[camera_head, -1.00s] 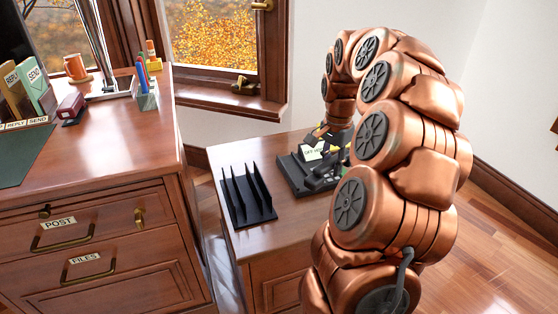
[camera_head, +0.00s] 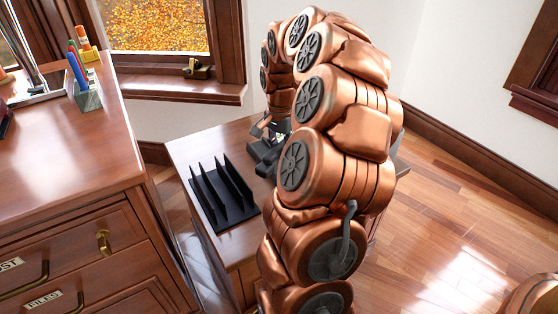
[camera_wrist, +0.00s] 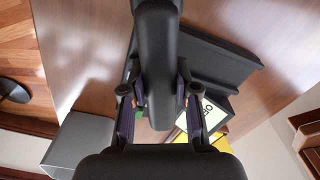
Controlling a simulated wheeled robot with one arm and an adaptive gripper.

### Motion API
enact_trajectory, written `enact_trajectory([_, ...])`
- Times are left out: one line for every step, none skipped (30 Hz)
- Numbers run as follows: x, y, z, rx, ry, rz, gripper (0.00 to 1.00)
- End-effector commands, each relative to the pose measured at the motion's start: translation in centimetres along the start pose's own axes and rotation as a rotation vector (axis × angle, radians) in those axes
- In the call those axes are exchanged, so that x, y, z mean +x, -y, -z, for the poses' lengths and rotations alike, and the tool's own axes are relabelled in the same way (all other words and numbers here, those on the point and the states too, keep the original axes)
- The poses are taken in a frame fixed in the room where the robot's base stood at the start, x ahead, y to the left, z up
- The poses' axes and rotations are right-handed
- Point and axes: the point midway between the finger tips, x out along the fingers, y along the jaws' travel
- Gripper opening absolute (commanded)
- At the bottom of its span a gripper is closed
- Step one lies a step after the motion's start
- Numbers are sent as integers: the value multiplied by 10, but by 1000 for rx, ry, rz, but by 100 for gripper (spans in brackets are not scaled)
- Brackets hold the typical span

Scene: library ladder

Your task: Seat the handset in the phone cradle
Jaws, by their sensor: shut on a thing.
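The black handset (camera_wrist: 157,55) runs lengthwise through the middle of the wrist view, between the two fingers of my gripper (camera_wrist: 158,98). My gripper is shut on it. Behind the handset in the wrist view is a flat black body (camera_wrist: 222,62) on the table, which looks like part of the phone base; I cannot make out its cradle. In the head view a dark cluster (camera_head: 262,152) stands on the small wooden table under my gripper. My arm hides much of it, and I cannot tell handset from base there. Whether the handset touches the cradle is unclear.
A black rack (camera_head: 222,192) with several upright dividers stands at the small table's (camera_head: 195,148) left front. In the wrist view a white card (camera_wrist: 203,112), a yellow item and a grey box (camera_wrist: 72,140) are close by. A larger desk (camera_head: 75,150) stands left.

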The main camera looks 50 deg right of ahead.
Motion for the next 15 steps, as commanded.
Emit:
enact_trajectory([6,0,0,0,1,0,0])
enact_trajectory([10,0,0,-1,1,0,0])
enact_trajectory([15,0,-1,0,2,-1,0])
enact_trajectory([20,0,-1,0,2,-1,0])
enact_trajectory([24,0,-1,-1,3,-2,0])
enact_trajectory([29,0,-2,-1,4,-2,0])
enact_trajectory([32,0,-2,-2,4,-3,0])
enact_trajectory([33,0,-2,-2,3,-3,0])
enact_trajectory([34,0,-2,-2,3,-3,0])
enact_trajectory([34,0,-1,-2,2,-2,0])
enact_trajectory([34,0,-1,-2,2,-2,0])
enact_trajectory([33,0,-1,-2,2,-2,0])
enact_trajectory([33,0,-1,-2,1,-2,0])
enact_trajectory([33,0,-1,-2,1,-2,0])
enact_trajectory([33,0,-1,-2,1,-2,0])
